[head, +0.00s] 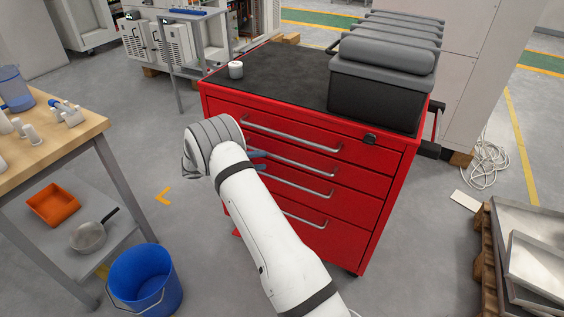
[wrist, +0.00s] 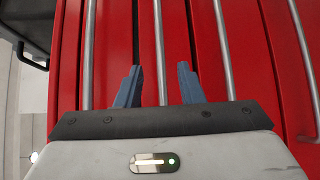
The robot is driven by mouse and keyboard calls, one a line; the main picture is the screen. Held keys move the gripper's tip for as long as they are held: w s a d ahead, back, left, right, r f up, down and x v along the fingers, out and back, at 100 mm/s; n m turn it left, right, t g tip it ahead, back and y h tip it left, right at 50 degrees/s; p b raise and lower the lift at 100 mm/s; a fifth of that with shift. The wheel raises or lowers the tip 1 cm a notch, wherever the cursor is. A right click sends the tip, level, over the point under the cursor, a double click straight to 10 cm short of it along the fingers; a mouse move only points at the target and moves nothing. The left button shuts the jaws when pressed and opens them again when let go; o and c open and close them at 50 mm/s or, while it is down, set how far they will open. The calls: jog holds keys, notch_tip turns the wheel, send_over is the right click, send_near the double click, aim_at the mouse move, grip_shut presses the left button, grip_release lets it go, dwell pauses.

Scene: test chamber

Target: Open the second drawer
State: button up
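The red drawer cabinet (head: 352,238) stands in the middle of the head view, with several drawers stacked in its front. Each has a long silver bar handle. The second drawer (head: 362,176) looks shut, level with the others. Its handle (head: 306,168) is second from the top; its left end is hidden behind my gripper. My gripper (head: 259,161) is at the left part of this handle. In the wrist view my gripper (wrist: 159,68) is open, its two blue fingers apart. The second handle (wrist: 159,40) runs between them, with gaps visible on both sides.
A black case (head: 375,100) and a white cup (head: 236,70) stand on the cabinet top. A wooden-topped table (head: 60,140) is at the left, with a blue bucket (head: 146,282) beside it. A pallet with metal trays (head: 535,262) is at the right. Floor in front right of the cabinet is clear.

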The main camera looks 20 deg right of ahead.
aim_at(281, 159)
jog(key=d, duration=0.5)
jog(key=s+d+f, duration=0.1)
jog(key=d, duration=0.1)
jog(key=shift+d, duration=0.2)
jog(key=shift+c, duration=0.5)
grip_shut()
